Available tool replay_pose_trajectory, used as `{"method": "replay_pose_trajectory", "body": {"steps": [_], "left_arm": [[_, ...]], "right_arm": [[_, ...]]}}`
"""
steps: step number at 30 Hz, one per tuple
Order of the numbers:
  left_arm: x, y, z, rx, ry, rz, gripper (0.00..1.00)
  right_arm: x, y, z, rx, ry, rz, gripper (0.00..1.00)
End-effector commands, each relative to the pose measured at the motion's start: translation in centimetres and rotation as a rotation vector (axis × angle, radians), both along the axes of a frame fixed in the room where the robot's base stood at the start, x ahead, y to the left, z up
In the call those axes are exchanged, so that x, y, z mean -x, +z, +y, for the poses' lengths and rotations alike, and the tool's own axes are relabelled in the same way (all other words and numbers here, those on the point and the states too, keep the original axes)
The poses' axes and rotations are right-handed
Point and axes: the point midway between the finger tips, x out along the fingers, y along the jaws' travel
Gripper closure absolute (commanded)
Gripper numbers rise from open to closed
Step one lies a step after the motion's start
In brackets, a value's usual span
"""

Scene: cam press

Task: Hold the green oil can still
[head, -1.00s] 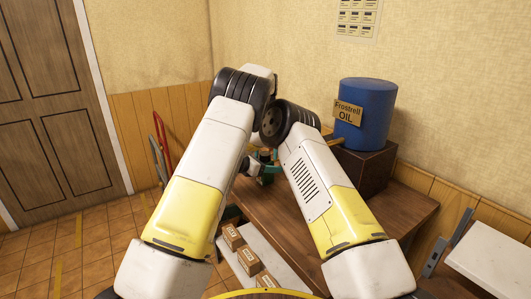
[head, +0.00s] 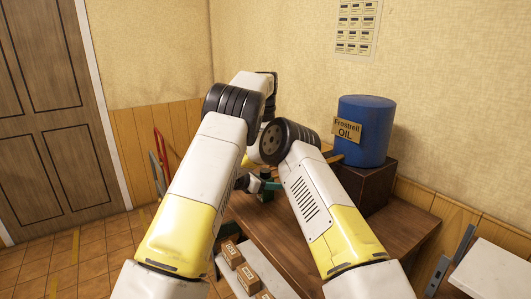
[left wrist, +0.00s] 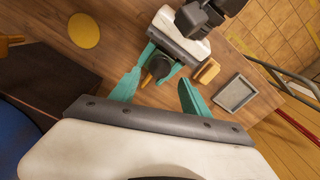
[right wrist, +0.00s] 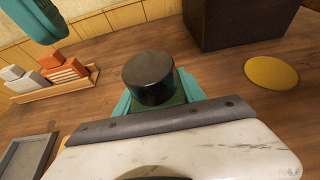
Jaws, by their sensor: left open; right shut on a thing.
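The green oil can (right wrist: 178,92), with a round black top (right wrist: 148,78), stands between the teal fingers of my right gripper (right wrist: 160,98) in the right wrist view. That gripper is shut on it over the wooden table; it also shows in the head view (head: 266,187), partly behind my arms. In the left wrist view the can's dark top (left wrist: 158,68) shows ahead of my left gripper (left wrist: 163,88). My left gripper is open, its fingers wide apart and nothing held between them. In the head view my left gripper is hidden behind its arm.
A blue drum marked Frostrell Oil (head: 366,130) stands on a dark box (head: 366,185) at the table's back right.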

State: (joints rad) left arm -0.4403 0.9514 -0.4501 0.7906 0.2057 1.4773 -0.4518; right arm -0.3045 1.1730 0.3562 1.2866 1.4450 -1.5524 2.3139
Motion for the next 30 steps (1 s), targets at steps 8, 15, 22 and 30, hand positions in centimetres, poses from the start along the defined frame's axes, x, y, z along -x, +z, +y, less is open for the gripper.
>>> {"method": "replay_pose_trajectory", "body": {"steps": [8, 15, 22, 30], "left_arm": [[0.1, 1.4, 0.0, -0.001, -0.345, 0.001, 0.45], [0.2, -0.5, -0.1, 0.0, -0.393, 0.005, 0.45], [0.2, -4.1, 0.0, 0.0, -0.39, 0.003, 0.45], [0.2, -6.3, -0.1, 0.0, -0.391, 0.001, 0.45]], "right_arm": [[0.0, 0.0, 0.1, -0.001, 0.001, 0.0, 1.0], [0.0, 0.0, 0.1, -0.001, 0.001, 0.0, 1.0], [0.0, 0.0, 0.1, -0.001, 0.001, 0.0, 1.0], [0.0, 0.0, 0.1, -0.001, 0.001, 0.0, 1.0]]}}
